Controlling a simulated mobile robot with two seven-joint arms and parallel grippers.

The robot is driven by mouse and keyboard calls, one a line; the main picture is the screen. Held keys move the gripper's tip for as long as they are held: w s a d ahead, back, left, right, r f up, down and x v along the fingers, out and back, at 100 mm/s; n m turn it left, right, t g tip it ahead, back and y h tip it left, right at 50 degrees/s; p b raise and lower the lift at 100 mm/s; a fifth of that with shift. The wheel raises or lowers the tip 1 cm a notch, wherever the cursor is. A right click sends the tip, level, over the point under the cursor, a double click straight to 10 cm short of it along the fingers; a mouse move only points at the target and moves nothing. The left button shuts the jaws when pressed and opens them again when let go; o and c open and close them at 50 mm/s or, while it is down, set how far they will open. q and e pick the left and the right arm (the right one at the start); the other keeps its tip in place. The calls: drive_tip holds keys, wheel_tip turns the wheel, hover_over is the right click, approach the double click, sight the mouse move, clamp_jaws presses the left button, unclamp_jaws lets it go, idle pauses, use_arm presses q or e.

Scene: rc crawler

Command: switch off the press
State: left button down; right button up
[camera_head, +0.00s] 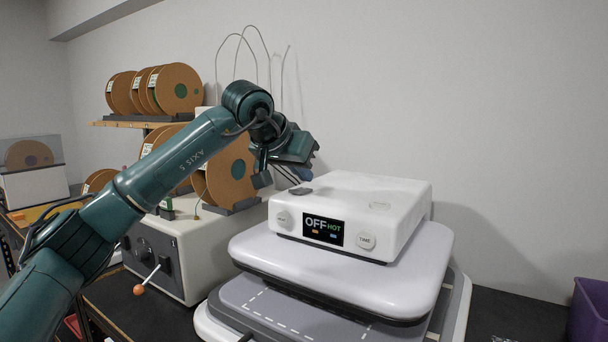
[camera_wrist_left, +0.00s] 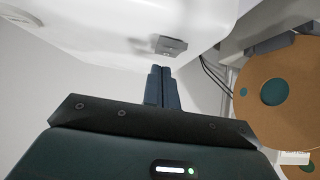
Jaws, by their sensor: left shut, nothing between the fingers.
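The press (camera_head: 350,205) is a white control box over a light grey upper plate (camera_head: 340,265), which stands above a lower bed with dashed white lines. Its front display (camera_head: 323,229) reads "OFF" and, in green, "HOT". A round knob (camera_head: 284,219) is left of the display and a TIME button (camera_head: 366,241) is right of it. A small grey switch (camera_head: 300,191) sits on the box's top left edge; it also shows in the left wrist view (camera_wrist_left: 169,46). My left gripper (camera_head: 291,178) is shut and empty, its tips close to the switch; I cannot tell whether they touch. My right gripper is out of view.
Brown spools (camera_head: 174,88) stand on a shelf behind my left arm, with more spools (camera_head: 228,172) below on a grey machine (camera_head: 165,250) with an orange-tipped lever (camera_head: 139,289). A purple bin (camera_head: 589,312) is at the far right. The dark bench right of the press looks mostly clear.

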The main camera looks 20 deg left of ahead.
use_arm(q)
drive_tip(key=v, duration=1.2)
drive_tip(key=shift+r, duration=0.1)
